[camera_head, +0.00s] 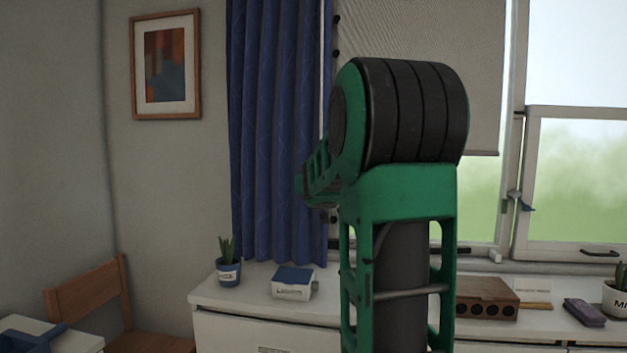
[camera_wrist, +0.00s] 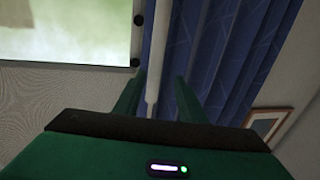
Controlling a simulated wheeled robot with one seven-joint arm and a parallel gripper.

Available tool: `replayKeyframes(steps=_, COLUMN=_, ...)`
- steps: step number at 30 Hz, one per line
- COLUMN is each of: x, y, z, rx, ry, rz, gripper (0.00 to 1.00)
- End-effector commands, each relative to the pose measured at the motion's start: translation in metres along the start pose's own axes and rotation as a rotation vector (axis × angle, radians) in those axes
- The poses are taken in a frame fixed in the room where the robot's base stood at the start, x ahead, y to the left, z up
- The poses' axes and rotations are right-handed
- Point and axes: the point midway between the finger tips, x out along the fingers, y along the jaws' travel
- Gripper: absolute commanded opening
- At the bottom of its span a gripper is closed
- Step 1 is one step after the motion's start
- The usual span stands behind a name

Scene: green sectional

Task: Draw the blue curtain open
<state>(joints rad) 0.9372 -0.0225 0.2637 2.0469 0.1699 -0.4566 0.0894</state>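The blue curtain (camera_head: 278,130) hangs in folds at the left side of the window in the head view. It also fills the upper middle and right of the wrist view (camera_wrist: 235,60). My gripper (camera_wrist: 160,78) is open, with its two green fingers apart. A pale upright rod or strip (camera_wrist: 156,45) along the curtain's edge shows between the fingers in the wrist view. I cannot tell whether the fingers touch it or the curtain. In the head view my arm hides most of the gripper and part of the curtain's right edge.
A grey blind (camera_head: 425,30) covers part of the window behind my arm. A white cabinet (camera_head: 245,306) below carries a potted plant (camera_head: 229,270), a blue-lidded box (camera_head: 292,284) and a brown box (camera_head: 482,300). A wooden chair (camera_head: 90,290) stands left. A framed picture (camera_head: 166,65) hangs on the wall.

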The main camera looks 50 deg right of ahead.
Motion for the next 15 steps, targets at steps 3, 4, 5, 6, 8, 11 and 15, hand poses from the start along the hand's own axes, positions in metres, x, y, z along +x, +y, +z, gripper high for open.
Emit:
replayKeyframes(steps=3, x=-0.022, y=-0.002, z=-0.001, rx=0.0, ry=0.001, rz=-0.002, gripper=0.37)
replayKeyframes(steps=4, x=-0.026, y=-0.002, z=0.0, rx=0.0, ry=0.001, rz=-0.002, gripper=0.37)
replayKeyframes(steps=5, x=-0.031, y=-0.002, z=-0.001, rx=0.0, ry=0.002, rz=-0.002, gripper=0.37)
replayKeyframes(steps=6, x=-0.036, y=-0.002, z=0.0, rx=0.0, ry=0.001, rz=-0.002, gripper=0.37)
replayKeyframes(steps=8, x=-0.043, y=-0.002, z=-0.001, rx=-0.001, ry=0.002, rz=-0.001, gripper=0.37)
replayKeyframes(steps=11, x=-0.05, y=-0.002, z=0.0, rx=0.0, ry=0.001, rz=-0.001, gripper=0.37)
replayKeyframes(steps=15, x=-0.055, y=-0.002, z=0.0, rx=0.0, ry=0.001, rz=-0.001, gripper=0.37)
